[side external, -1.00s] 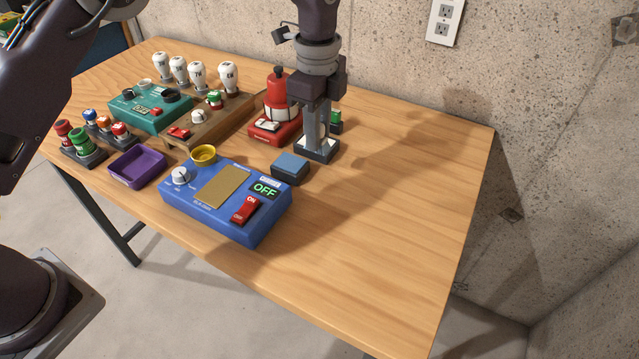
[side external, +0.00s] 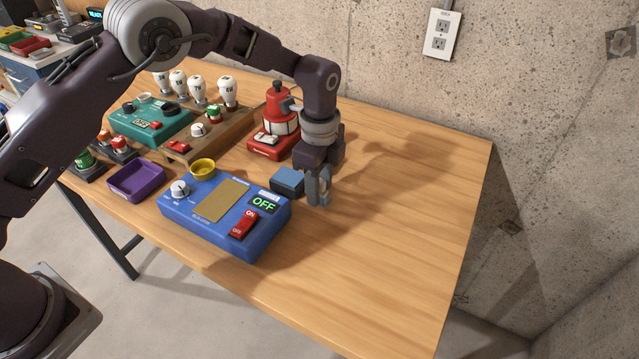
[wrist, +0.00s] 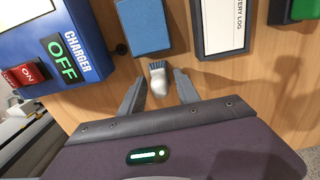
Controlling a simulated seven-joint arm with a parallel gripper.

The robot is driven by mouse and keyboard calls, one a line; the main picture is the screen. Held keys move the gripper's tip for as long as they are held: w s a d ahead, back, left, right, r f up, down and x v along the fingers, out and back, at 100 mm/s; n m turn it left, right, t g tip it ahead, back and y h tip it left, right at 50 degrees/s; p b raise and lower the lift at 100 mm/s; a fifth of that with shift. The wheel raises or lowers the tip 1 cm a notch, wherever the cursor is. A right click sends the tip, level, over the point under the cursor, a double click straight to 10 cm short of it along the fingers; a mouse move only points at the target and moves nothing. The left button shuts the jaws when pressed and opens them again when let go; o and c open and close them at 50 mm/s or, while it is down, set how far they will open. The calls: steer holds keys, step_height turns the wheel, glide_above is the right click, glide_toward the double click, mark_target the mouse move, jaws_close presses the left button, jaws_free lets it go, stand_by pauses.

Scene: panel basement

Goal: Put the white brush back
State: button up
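The white brush (wrist: 159,82) shows in the wrist view, with a white handle and dark bristles pointing up the picture. It is just below the blue-topped block (wrist: 143,25) on the wooden table. My gripper (wrist: 160,76) is open, with one finger on each side of the brush and gaps between. In the side view my gripper (side external: 318,192) points down low over the table, right of the blue-topped block (side external: 288,179). The brush cannot be made out there.
A blue charger box (side external: 225,215) reading OFF stands to the left. A battery log board (wrist: 222,28) lies beside the block. A red device (side external: 275,130), a purple tray (side external: 137,182) and a yellow cup (side external: 203,168) stand farther back. The table's right side is clear.

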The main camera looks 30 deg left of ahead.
steer(key=shift+o, duration=0.2)
step_height(320, 180, up, 12)
steer(key=s+a+r+n+t, duration=0.1)
steer(key=s+a+r+n, duration=0.35)
steer(key=s+r, duration=0.3)
steer(key=s+a+r+n+t, duration=0.2)
steer(key=s+a+r+n, duration=0.3)
steer(key=r, duration=0.3)
steer(key=s+a+f+n+t, duration=0.1)
steer(key=s+n, duration=0.3)
steer(key=s, duration=0.6)
steer(key=s+a+f+n+t, duration=0.1)
steer(key=s+a+n, duration=0.3)
steer(key=s, duration=0.6)
steer(key=shift+s+a+f+t, duration=0.25)
steer(key=shift+s+f+t, duration=0.05)
steer(key=shift+f, duration=0.6)
steer(key=shift+n, duration=0.25)
